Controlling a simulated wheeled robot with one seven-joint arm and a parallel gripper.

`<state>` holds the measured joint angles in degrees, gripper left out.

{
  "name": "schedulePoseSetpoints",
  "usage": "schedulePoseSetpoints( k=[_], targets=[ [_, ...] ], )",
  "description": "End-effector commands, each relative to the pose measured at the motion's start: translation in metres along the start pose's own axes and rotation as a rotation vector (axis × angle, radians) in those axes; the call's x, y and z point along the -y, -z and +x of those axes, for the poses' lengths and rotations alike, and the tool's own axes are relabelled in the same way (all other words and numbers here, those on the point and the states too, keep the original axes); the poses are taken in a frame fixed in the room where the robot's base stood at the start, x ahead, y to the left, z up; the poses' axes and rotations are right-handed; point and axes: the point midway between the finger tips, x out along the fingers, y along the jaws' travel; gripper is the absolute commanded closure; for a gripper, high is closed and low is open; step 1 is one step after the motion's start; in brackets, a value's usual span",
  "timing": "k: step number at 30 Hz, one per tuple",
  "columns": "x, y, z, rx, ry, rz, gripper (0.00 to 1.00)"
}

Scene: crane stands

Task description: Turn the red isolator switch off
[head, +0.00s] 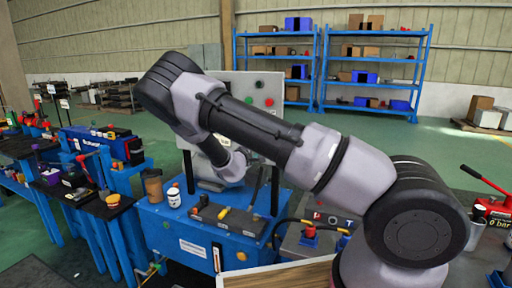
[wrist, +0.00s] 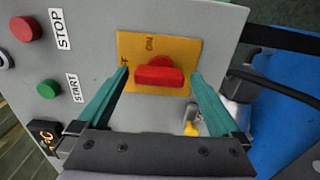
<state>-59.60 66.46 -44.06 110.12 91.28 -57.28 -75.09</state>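The red isolator switch (wrist: 160,72) sits on a yellow plate (wrist: 126,44) on a grey panel in the wrist view. Its red handle bar lies across the picture. An "ON" label stands above the handle, and a partly hidden label ending in "F" is at the left. My gripper (wrist: 160,86) is open, with one teal finger on each side of the handle and visible gaps to it. In the head view my arm hides the gripper and the switch; part of the grey panel (head: 222,82) shows behind the arm.
A red STOP button (wrist: 26,28) and a green START button (wrist: 48,89) are left of the switch. A small yellow-tipped part (wrist: 191,128) is below it. In the head view a blue cabinet (head: 180,245) holds a cup (head: 174,197) and tools.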

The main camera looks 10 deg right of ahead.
Motion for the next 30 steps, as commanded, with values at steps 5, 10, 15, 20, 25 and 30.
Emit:
schedulePoseSetpoints(
  k=[5,10,15,20,25,30],
  targets=[
    [0.0,0.001,-0.006,-0.002,0.0,0.0,0.0],
    [0.0,0.001,-0.034,-0.003,0.0,0.0,0.0],
    [0.0,0.002,-0.07,-0.004,0.0,0.0,0.0],
    [0.0,0.001,-0.095,-0.002,0.0,0.0,0.0],
    [0.0,0.0,-0.107,0.0,0.0,-0.001,0.0],
    [0.0,0.0,-0.108,0.0,0.0,0.0,0.0]
  ],
)
